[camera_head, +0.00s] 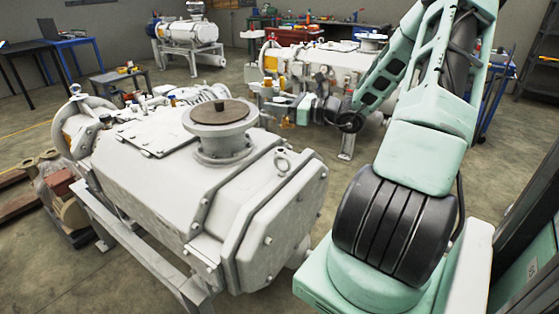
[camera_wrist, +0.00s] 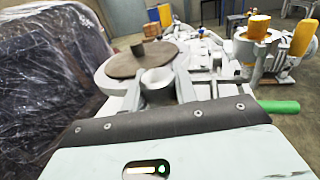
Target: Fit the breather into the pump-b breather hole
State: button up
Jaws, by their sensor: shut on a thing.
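A light grey, short cylindrical piece, apparently the breather (camera_wrist: 157,92), sits between the two fingers of my gripper (camera_wrist: 158,80) in the wrist view. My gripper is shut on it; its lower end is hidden. Just beyond it is a white pump (camera_wrist: 203,88) with a brown round disc (camera_wrist: 142,60) on its flange. In the head view my arm reaches to the rear white pump (camera_head: 345,62), and the gripper end is small in front of its side. A nearer white pump (camera_head: 150,150) fills the left foreground. No breather hole can be made out, nor which pump is pump-b.
A plastic-wrapped bulk (camera_wrist: 45,75) stands close on the left in the wrist view. A green rod-like part (camera_wrist: 278,106) sticks out on the right. A lifting eye (camera_head: 282,160) and a flange with a brown disc (camera_head: 220,112) rise from the nearer pump. Open floor lies between the pumps.

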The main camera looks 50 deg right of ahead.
notch_tip(320, 180, down, 9)
jog(key=shift+f, duration=0.2)
jog(key=shift+f+b, duration=0.3)
jog(key=shift+f, duration=0.15)
grip_shut()
jog(key=o, duration=1)
grip_release()
jog(key=v, duration=1.2)
jog(key=shift+d+b, duration=0.1)
jog(key=shift+b, duration=0.2)
